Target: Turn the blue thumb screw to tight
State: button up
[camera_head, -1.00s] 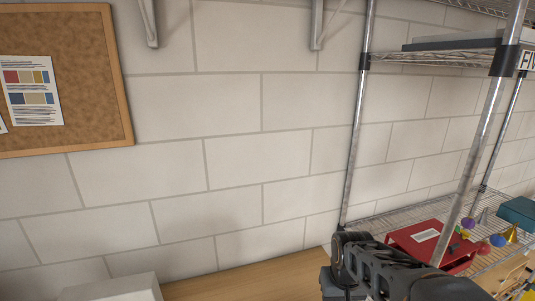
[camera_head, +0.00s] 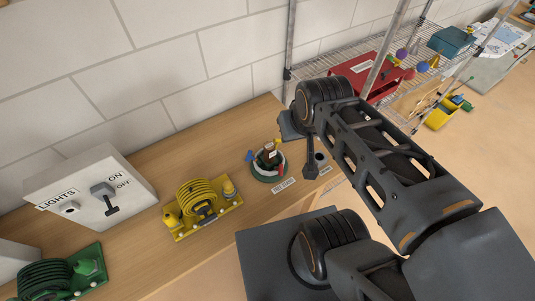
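A small blue piece (camera_head: 249,156), which looks like the blue thumb screw, sticks out at the left of a round fixture with a dark green base (camera_head: 268,176) on the wooden bench. The fixture also has red, brown, white and yellow parts. It is too small to tell how far the screw is turned. My arm reaches over the bench's right end, to the right of the fixture. My gripper is not clearly shown; dark grey parts below the arm's bend may belong to it, and its fingers cannot be made out.
On the bench (camera_head: 150,262) stand a yellow coil fixture (camera_head: 200,207), a green coil fixture (camera_head: 60,275) and a white LIGHTS switch box (camera_head: 90,190). A wire shelf (camera_head: 440,40) with a red case (camera_head: 365,78) is behind my arm. A yellow bin (camera_head: 440,116) stands at right.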

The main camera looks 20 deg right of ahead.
aim_at(249, 156)
jog(key=k, duration=1.3)
jog(key=u, duration=0.6)
jog(key=i, duration=1.1)
jog(key=z, duration=0.25)
